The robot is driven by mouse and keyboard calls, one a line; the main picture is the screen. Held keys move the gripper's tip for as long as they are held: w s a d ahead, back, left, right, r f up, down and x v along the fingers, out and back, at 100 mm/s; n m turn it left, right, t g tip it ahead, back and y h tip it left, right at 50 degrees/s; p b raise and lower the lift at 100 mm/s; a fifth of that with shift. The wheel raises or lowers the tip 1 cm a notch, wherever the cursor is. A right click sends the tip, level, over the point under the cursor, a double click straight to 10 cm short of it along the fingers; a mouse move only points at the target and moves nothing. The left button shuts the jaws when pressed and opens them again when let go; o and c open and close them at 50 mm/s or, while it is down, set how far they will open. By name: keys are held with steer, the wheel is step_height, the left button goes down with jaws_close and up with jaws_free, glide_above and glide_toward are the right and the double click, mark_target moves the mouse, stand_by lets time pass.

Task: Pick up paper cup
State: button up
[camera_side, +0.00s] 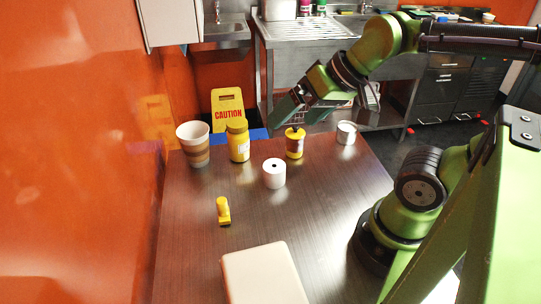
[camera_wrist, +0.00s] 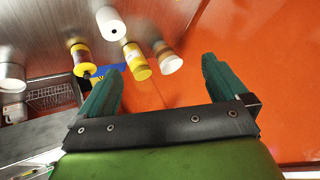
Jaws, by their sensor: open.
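The paper cup (camera_side: 193,146) is brown banded with a white rim and stands upright at the back left of the table. In the wrist view the cup (camera_wrist: 166,55) shows beyond the fingertips, between the two fingers and nearer the right one in that picture. My gripper (camera_side: 292,108) is open and empty, raised above the back of the table and well to the right of the cup. Its two green fingers (camera_wrist: 161,66) are spread wide in the wrist view.
A yellow jar (camera_side: 238,143) stands just right of the cup. A red and yellow bottle (camera_side: 295,145), a white roll (camera_side: 274,174) and a metal can (camera_side: 346,133) stand farther right. A yellow object (camera_side: 223,211) and a pale box (camera_side: 264,275) lie nearer. An orange wall (camera_side: 80,150) borders the left.

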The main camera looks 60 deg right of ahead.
steer(key=n+g+h, duration=0.2)
steer(key=n+g, duration=0.1)
steer(key=n, duration=0.2)
glide_above(194, 127)
steer(key=s+a, duration=0.2)
steer(key=s, duration=0.3)
step_height(194, 127, down, 9)
steer(key=shift+y, duration=0.3)
steer(key=shift+s+a+x, duration=0.1)
steer(key=shift+s+x, duration=0.05)
steer(key=shift+x, duration=1.45)
steer(key=shift+s+a+x, duration=0.15)
steer(key=shift+x, duration=1.4)
steer(key=shift+f, duration=0.1)
steer(key=c, duration=0.9)
